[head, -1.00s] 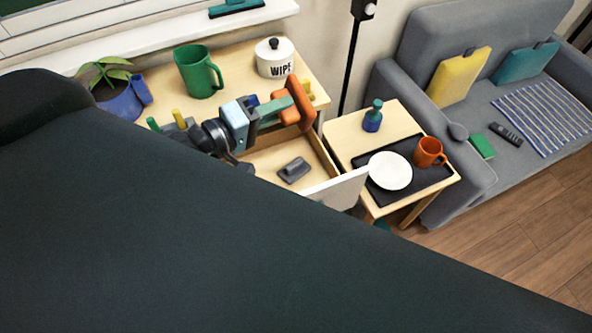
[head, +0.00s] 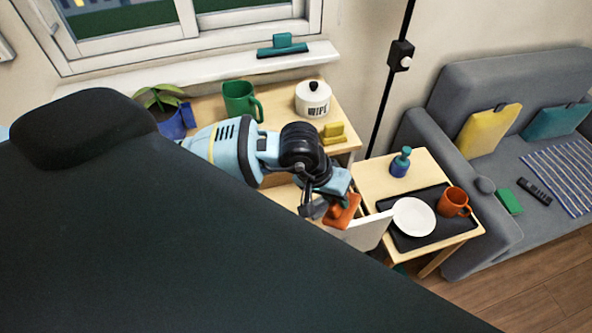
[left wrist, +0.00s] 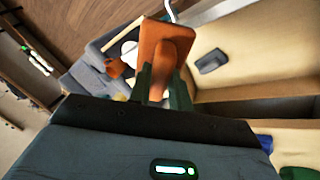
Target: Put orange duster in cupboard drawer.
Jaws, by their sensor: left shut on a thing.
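The orange duster (head: 342,212) is held in my left gripper (head: 325,196), which is shut on it. In the left wrist view, the duster (left wrist: 166,48) stands out between the dark green fingers (left wrist: 160,88). In the head view it appears over the white front (head: 366,233) of the open cupboard drawer; I cannot tell its exact height. The left wrist view shows the drawer's pale wooden inside (left wrist: 262,40) to the right of the duster, with a dark grey object (left wrist: 212,63) in it. My arm hides much of the drawer in the head view. My right gripper is out of view.
On the cupboard top stand a green mug (head: 240,99), a white pot (head: 313,98), a yellow item (head: 333,133) and a plant (head: 168,106). To the right, a side table holds a blue-green bottle (head: 400,162), a white plate (head: 414,216) and an orange mug (head: 454,201) on a dark tray.

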